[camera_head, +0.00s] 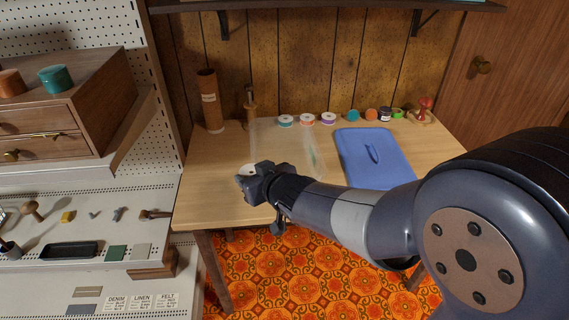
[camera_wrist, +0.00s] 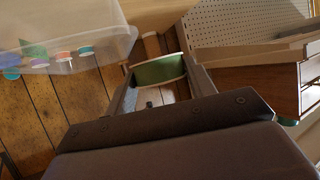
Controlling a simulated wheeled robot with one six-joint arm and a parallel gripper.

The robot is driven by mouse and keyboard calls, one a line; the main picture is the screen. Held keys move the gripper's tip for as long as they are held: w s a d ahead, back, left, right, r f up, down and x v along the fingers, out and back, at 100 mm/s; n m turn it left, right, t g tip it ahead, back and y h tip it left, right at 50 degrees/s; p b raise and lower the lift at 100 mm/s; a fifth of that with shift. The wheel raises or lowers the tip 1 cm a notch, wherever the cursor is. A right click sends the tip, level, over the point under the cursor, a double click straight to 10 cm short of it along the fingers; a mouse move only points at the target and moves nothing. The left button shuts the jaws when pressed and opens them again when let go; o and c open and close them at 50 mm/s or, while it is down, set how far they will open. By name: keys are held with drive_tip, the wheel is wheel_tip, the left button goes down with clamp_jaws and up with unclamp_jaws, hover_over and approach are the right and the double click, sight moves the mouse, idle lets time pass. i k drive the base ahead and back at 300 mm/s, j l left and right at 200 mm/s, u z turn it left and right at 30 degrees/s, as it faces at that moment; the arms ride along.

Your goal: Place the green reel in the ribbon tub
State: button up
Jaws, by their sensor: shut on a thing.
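My gripper (camera_wrist: 158,80) is shut on the green reel (camera_wrist: 157,71), which sits between the two fingertips in the wrist view. In the head view my gripper (camera_head: 246,181) is over the front left of the table, and a pale face of the reel (camera_head: 247,169) shows at its tip. The clear ribbon tub (camera_head: 283,129) stands just behind and right of my gripper on the table. It also shows at the upper left of the wrist view (camera_wrist: 112,14), apart from the reel. A small green patch shows at the tub; I cannot tell whether it is inside.
A blue lid-like panel (camera_head: 358,172) with a handle lies right of the tub. Several small reels and jars line the table's back, with a red-topped item (camera_head: 424,107) at the right. A tall brown tube (camera_head: 209,101) and a wooden stand (camera_head: 249,106) are behind left.

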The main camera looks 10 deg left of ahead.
sight(272, 151)
drive_tip(key=i, duration=0.95)
